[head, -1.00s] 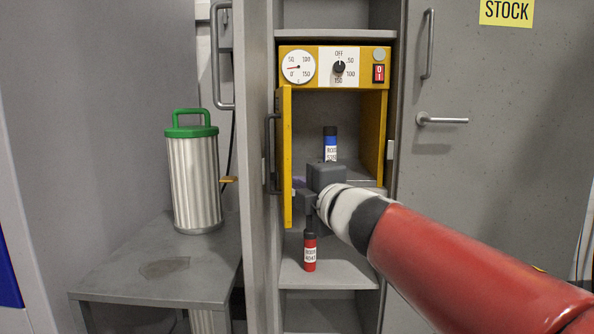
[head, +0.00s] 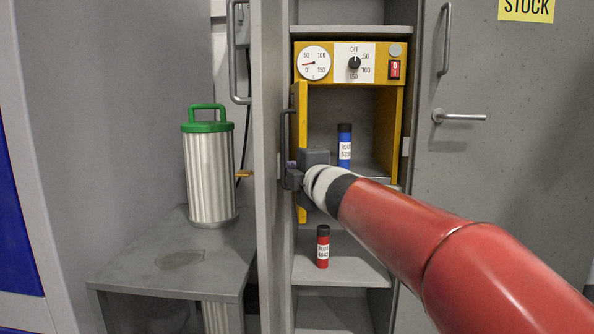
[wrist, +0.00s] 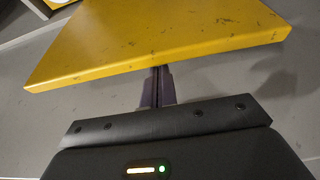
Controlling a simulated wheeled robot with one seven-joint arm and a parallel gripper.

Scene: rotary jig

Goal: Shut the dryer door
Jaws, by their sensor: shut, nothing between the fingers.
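The yellow dryer door (head: 303,112) stands open, seen nearly edge-on at the left of the dryer (head: 335,78) in the head view. A dark bar handle (head: 282,125) shows just left of it. My gripper (head: 292,178) is at the door's lower part, with its fingers on the left, outer side of the door edge. In the wrist view the door (wrist: 150,40) fills the upper middle, and the shut, empty fingers (wrist: 157,88) reach up to its near edge. The fingertips are partly hidden there, and I cannot tell whether they touch the door.
A red bottle (head: 323,247) stands on the shelf below. A grey cabinet door (head: 268,230) stands close on the left. A metal canister with green lid (head: 209,175) stands on the side table (head: 150,275).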

